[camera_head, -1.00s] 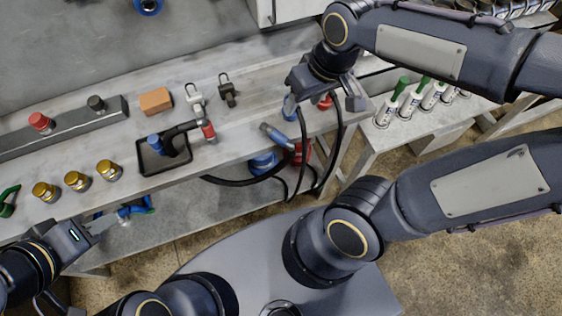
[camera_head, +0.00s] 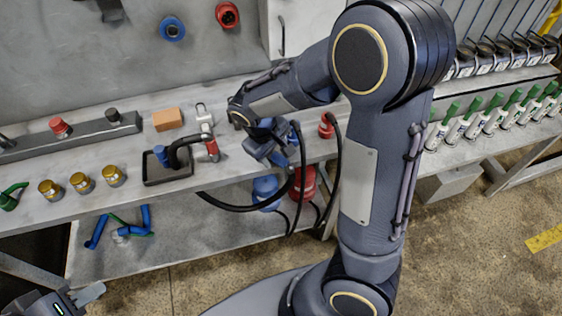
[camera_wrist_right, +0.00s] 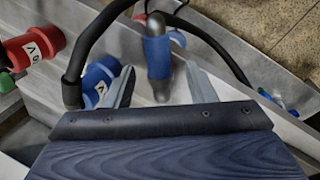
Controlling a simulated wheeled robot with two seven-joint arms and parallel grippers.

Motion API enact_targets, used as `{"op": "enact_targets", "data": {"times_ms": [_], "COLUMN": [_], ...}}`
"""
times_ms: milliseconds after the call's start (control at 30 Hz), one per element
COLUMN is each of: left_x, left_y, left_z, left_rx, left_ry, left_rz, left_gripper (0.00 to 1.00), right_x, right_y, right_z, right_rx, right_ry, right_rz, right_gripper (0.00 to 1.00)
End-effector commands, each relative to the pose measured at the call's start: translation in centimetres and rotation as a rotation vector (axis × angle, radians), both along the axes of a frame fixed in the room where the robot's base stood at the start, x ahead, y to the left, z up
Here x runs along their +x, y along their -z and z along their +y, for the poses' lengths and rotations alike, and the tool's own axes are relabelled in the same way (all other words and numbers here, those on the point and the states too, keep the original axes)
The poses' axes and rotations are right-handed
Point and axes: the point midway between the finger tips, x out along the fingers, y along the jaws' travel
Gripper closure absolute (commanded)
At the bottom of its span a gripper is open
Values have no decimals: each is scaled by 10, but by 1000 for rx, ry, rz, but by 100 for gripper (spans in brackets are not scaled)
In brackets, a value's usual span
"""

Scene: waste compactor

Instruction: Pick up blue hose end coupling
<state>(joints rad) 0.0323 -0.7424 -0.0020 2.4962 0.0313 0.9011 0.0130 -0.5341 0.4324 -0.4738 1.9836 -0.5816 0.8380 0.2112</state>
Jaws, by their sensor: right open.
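The blue hose end coupling (camera_wrist_right: 157,50) shows in the right wrist view, with a grey metal collar. My right gripper (camera_wrist_right: 158,72) is open, with one finger on each side of the coupling's near end. Whether a finger touches it I cannot tell. In the head view my right gripper (camera_head: 275,152) is over the front edge of the bench and largely hides the coupling. My left gripper (camera_head: 88,294) is at the lower left, away from the coupling; its finger gap is not clear.
A labelled blue fitting (camera_wrist_right: 100,72) and a labelled red fitting (camera_wrist_right: 35,46) stand close to the right gripper. Black hoses loop nearby and hang in front of the bench. Brass fittings (camera_head: 82,182) are further left.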

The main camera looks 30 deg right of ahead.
Motion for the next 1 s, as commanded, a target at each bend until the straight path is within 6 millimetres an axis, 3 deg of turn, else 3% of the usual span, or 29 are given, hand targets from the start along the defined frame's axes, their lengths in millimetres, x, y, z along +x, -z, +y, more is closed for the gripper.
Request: {"op": "enact_targets", "data": {"times_ms": [100,367,733,1000], "left_x": [0,0,0,0], "left_y": [0,1,1,0], "left_z": [0,0,0,0], "left_rx": [0,0,0,0], "left_ry": [0,0,0,0], "left_rz": [0,0,0,0], "left_gripper": [66,66,66,66], "right_x": [0,1,1,1], "right_y": [12,14,13,13], "right_z": [-4,-4,-4,-4], "right_rx": [0,0,1,0], "right_ry": [1,1,1,1], "right_rz": [2,0,0,-1], "right_gripper": [49,49,98,100]}}
